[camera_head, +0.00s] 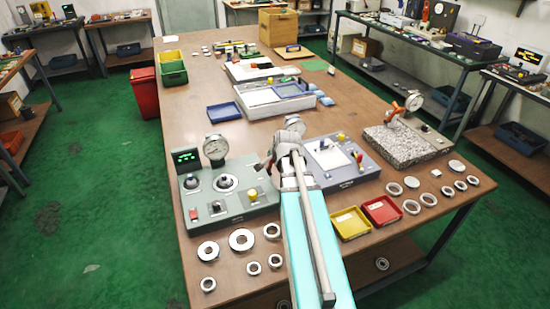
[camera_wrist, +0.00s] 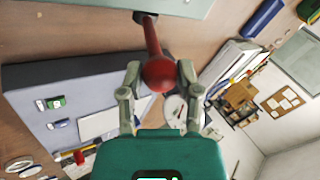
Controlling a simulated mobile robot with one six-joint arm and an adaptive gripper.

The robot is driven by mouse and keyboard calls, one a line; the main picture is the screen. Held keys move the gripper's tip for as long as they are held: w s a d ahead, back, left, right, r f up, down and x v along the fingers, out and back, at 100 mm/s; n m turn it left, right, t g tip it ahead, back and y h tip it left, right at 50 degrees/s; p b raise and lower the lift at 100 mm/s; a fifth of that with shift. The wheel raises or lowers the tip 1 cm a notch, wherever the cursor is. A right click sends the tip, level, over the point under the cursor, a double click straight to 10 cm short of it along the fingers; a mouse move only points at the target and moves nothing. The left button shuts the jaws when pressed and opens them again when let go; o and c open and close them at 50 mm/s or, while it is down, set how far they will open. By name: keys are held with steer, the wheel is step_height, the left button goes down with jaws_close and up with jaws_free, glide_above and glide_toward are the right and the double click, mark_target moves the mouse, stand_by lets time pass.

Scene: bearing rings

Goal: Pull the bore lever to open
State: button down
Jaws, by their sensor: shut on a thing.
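The bore lever (camera_wrist: 152,40) is a red tapered handle with a ball knob in the wrist view. It comes off a dark pivot at the edge of a grey-green unit (camera_wrist: 80,12). My gripper (camera_wrist: 160,84) has a finger on each side of the ball and is shut on it. In the head view the grey-green bore gauge unit (camera_head: 232,213) stands at the table's front left, with a dial (camera_head: 215,148) and a lit display.
A grey-violet unit (camera_head: 362,172) stands close on the right of my gripper. Yellow (camera_head: 350,223) and red (camera_head: 381,210) trays lie before it. A granite gauge stand (camera_head: 400,146) is farther right. Several bearing rings (camera_head: 241,239) lie along the front edge.

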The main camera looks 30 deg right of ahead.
steer(key=shift+s+f, duration=0.1)
steer(key=shift+s, duration=0.2)
steer(key=shift+c, duration=1.5)
jaws_free()
steer(key=shift+s, duration=0.1)
steer(key=shift+w, duration=0.2)
steer(key=shift+a, duration=0.55)
steer(key=s+a+n+g, duration=0.1)
steer(key=a+n, duration=0.1)
steer(key=a, duration=0.3)
steer(key=s+a+f+n+g+y, duration=0.1)
steer(key=a+n, duration=0.2)
steer(key=a, duration=0.2)
steer(key=s+a+f+n+g, duration=0.1)
steer(key=a+n, duration=0.1)
steer(key=a, duration=0.3)
steer(key=shift+s+a+n+y, duration=0.15)
steer(key=shift+s+n+y, duration=0.15)
steer(key=shift+s, duration=0.1)
steer(key=s+a+n+g, duration=0.4)
steer(key=s+a+n, duration=0.3)
steer(key=a, duration=0.5)
steer(key=shift+s+a+f+n, duration=0.3)
steer(key=shift+s+f, duration=0.15)
steer(key=shift+s, duration=0.1)
